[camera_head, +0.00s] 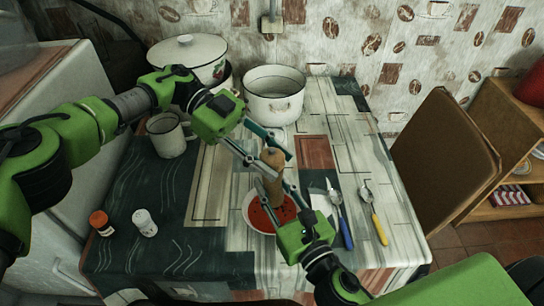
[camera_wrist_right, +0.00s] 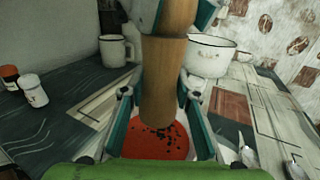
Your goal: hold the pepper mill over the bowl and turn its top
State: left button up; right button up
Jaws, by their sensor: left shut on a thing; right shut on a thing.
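The wooden pepper mill (camera_head: 270,181) is upright above the bowl (camera_head: 249,204), which holds red soup with dark specks. My left gripper (camera_head: 272,158) is shut on the mill's upper part. My right gripper (camera_head: 276,194) is shut around its lower part. In the right wrist view the mill (camera_wrist_right: 163,85) stands between teal finger pads, and the red soup (camera_wrist_right: 150,142) with dark specks shows below it. The right gripper's fingers hide part of the bowl's rim in both views.
A white pot (camera_head: 274,107) and a lidded pot (camera_head: 188,52) stand at the back. A white mug (camera_head: 166,136), an orange-capped bottle (camera_head: 101,223) and a white shaker (camera_head: 145,222) are at left. Blue-handled (camera_head: 345,231) and yellow-handled spoons (camera_head: 378,226) lie right. A chair (camera_head: 445,160) stands beyond the table.

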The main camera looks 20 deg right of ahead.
aim_at(272, 152)
pick_arm(q)
jog(key=shift+w+m+g+y, duration=0.1)
jog(key=shift+m+g+y, duration=0.4)
jog(key=shift+m+y, duration=0.1)
dwell(0.3)
jog(key=o, duration=1.1)
jog(key=shift+r, duration=0.15)
notch_tip(272, 152, up, 10)
jog(key=shift+f, duration=0.1)
